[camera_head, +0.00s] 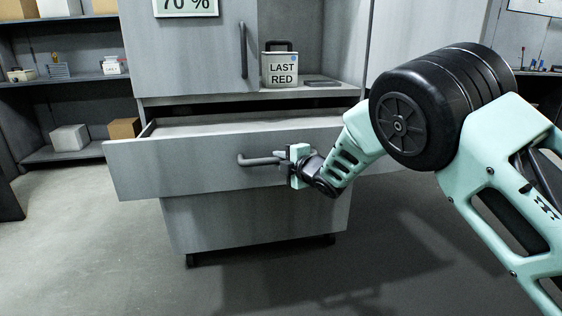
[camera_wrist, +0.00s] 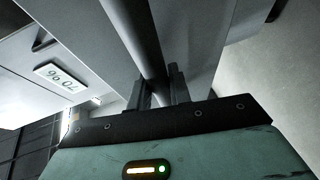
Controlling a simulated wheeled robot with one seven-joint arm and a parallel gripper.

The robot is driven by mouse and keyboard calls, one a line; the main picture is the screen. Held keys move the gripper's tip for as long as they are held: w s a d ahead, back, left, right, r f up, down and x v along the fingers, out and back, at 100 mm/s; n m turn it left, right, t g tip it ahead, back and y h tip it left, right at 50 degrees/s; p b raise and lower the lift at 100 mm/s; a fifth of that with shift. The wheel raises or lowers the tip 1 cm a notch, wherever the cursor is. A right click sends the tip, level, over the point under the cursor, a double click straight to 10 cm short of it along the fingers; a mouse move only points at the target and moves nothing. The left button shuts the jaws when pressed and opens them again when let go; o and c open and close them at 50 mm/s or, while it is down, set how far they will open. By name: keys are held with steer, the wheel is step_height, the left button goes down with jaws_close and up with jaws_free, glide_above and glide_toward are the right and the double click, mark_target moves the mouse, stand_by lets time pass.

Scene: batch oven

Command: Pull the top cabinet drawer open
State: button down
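The top cabinet drawer (camera_head: 205,168) is a wide grey drawer. It stands well out from the cabinet, with its pale inside showing behind the front panel. Its dark bar handle (camera_head: 262,160) runs sideways across the front. My gripper (camera_head: 291,166) is at the right part of this handle. In the wrist view the handle (camera_wrist: 136,35) runs down between the two dark fingers of my gripper (camera_wrist: 160,88), which sit close on both sides of it. The exact contact is partly hidden in both views.
A lower drawer front (camera_head: 250,220) sits below the open drawer. Above, a cabinet door (camera_head: 200,50) is beside a niche holding a canister (camera_head: 280,68) marked "LAST RED". Shelves with boxes (camera_head: 69,138) stand at left. The floor (camera_head: 100,240) in front is clear.

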steer(key=c, duration=1.3)
jaws_free()
steer(key=v, duration=1.7)
steer(key=shift+d, duration=0.15)
steer(key=shift+s, duration=0.15)
